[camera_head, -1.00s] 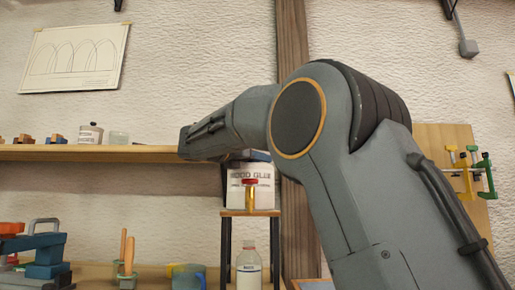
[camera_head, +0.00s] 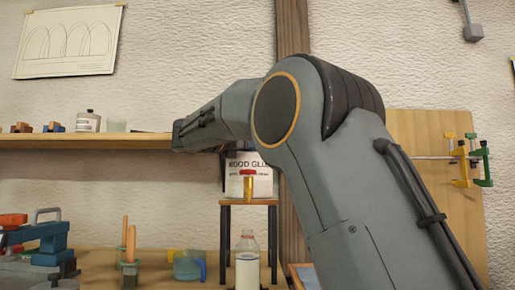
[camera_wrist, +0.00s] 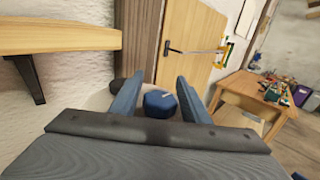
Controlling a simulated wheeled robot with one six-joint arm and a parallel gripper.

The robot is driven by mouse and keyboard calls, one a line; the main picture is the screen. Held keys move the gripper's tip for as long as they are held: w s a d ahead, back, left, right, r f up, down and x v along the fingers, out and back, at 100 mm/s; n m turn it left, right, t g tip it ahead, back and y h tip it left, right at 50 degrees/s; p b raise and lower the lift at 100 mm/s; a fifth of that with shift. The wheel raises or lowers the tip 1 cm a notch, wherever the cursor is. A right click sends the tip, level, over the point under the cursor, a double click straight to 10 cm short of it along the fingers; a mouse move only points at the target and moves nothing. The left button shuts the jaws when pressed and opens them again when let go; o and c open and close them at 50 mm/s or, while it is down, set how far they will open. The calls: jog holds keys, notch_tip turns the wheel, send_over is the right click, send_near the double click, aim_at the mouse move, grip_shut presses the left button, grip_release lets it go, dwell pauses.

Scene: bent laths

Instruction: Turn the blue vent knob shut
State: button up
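The blue vent knob (camera_wrist: 160,103) is a faceted cap with a short white mark on its top. In the wrist view it sits between the two blue-grey fingers of my gripper (camera_wrist: 160,79), with a visible gap on both sides. The gripper is open. The pale container (camera_head: 262,178) labelled wood glue stands on a small wooden stand (camera_head: 250,201) and has a red-handled brass tap (camera_head: 248,184) at its front. In the head view my arm hides the knob and the fingers.
A wooden wall shelf (camera_head: 90,141) with small items runs left of the glue. A clear bottle (camera_head: 248,264) stands below the stand. A wooden post (camera_head: 293,225) rises behind. A wooden board with yellow and green clamps (camera_head: 463,163) is at right. Tools lie on the bench at lower left.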

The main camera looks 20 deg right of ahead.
jog(key=shift+o, duration=0.2)
jog(key=shift+a, duration=0.15)
jog(key=p+v, duration=0.1)
jog(key=v, duration=0.6)
jog(key=shift+s+a+r, duration=0.1)
jog(key=shift+s+a, duration=0.1)
jog(key=shift+a, duration=0.05)
